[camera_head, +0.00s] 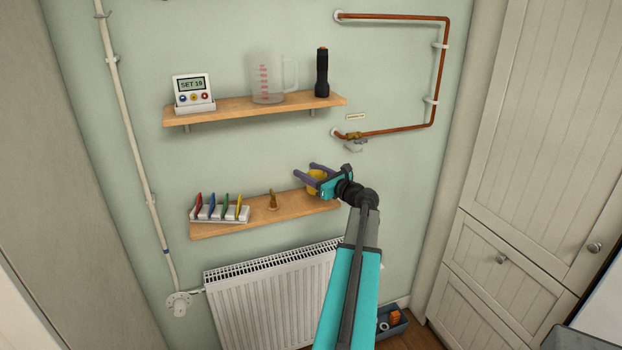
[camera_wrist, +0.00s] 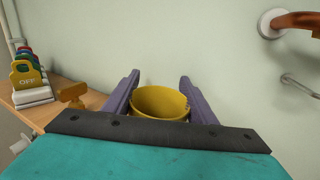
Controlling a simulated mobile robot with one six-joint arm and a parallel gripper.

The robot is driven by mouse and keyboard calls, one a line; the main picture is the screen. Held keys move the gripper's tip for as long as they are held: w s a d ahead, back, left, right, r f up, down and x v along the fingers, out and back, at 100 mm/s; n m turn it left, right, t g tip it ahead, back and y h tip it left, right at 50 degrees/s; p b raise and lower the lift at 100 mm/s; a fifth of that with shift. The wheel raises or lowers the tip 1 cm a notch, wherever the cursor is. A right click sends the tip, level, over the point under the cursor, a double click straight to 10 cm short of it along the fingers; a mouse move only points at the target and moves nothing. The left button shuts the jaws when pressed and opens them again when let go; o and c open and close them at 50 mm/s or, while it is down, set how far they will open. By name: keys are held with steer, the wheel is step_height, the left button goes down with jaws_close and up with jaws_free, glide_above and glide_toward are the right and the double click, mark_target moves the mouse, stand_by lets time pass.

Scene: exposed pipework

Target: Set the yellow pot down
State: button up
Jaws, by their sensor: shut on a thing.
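The yellow pot (camera_wrist: 160,102) is upright between the two purple fingers of my gripper (camera_wrist: 158,92). The fingers are shut on its sides, and the pot's open top faces the wrist camera. In the head view the pot (camera_head: 316,181) is partly hidden by my gripper (camera_head: 308,172), at the right end of the lower wooden shelf (camera_head: 234,226). I cannot tell whether its base touches the shelf.
A brown tap-like piece (camera_head: 272,200) and a white rack (camera_head: 220,214) with coloured tags stand on the lower shelf to the left. The upper shelf (camera_head: 235,108) holds a display, jug and torch. Copper pipe (camera_head: 395,131) runs above right. A radiator (camera_head: 270,295) is below.

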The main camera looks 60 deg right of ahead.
steer(key=shift+f+p, duration=0.55)
steer(key=shift+f, duration=1)
steer(key=shift+f, duration=0.15)
steer(key=o, duration=1)
steer(key=shift+o, duration=0.2)
steer(key=b+v, duration=0.3)
steer(key=v, duration=0.9)
